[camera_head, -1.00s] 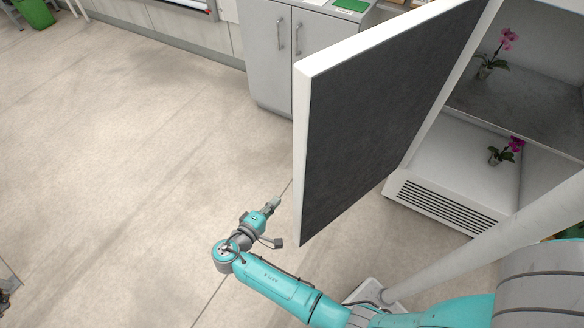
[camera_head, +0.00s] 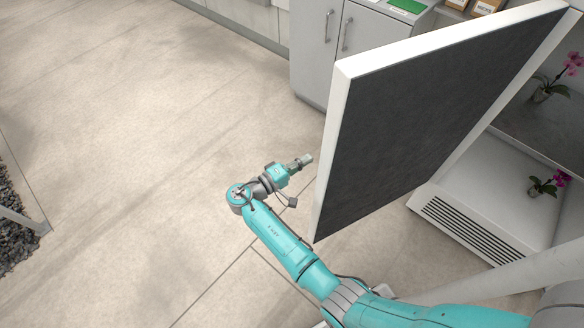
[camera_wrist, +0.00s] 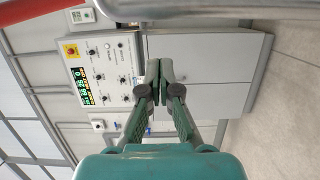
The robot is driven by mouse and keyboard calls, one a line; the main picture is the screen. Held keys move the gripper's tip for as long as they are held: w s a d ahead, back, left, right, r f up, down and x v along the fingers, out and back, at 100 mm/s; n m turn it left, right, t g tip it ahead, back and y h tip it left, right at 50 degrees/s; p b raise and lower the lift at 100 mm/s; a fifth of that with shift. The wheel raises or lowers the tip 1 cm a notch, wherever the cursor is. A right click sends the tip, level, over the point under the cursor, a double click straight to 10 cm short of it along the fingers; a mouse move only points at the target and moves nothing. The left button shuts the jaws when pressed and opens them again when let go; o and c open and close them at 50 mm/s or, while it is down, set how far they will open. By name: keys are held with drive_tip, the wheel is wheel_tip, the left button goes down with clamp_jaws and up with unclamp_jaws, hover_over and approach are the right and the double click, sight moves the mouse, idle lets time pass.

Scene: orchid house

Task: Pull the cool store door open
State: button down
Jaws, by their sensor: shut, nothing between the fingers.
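The cool store door (camera_head: 420,125) stands swung wide open in the head view, its dark inner face toward the camera and its white edge toward my arm. The cool store (camera_head: 500,195) is open behind it at the right. My gripper (camera_head: 307,159) is just left of the door's free edge, pointing past it, with no visible contact. In the wrist view the fingers (camera_wrist: 158,84) are closed together with nothing between them. The outer face of the door and its handle are hidden in the head view.
Pink orchids (camera_head: 549,184) stand on the cool store's shelves. A grey cabinet (camera_head: 345,45) stands beyond the door, and a control panel (camera_wrist: 104,75) shows in the wrist view. A gravel bed (camera_head: 15,215) lies at the left. The floor between is clear.

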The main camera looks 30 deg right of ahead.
drive_tip(key=shift+s+d, duration=0.15)
drive_tip(key=shift+s, duration=1.75)
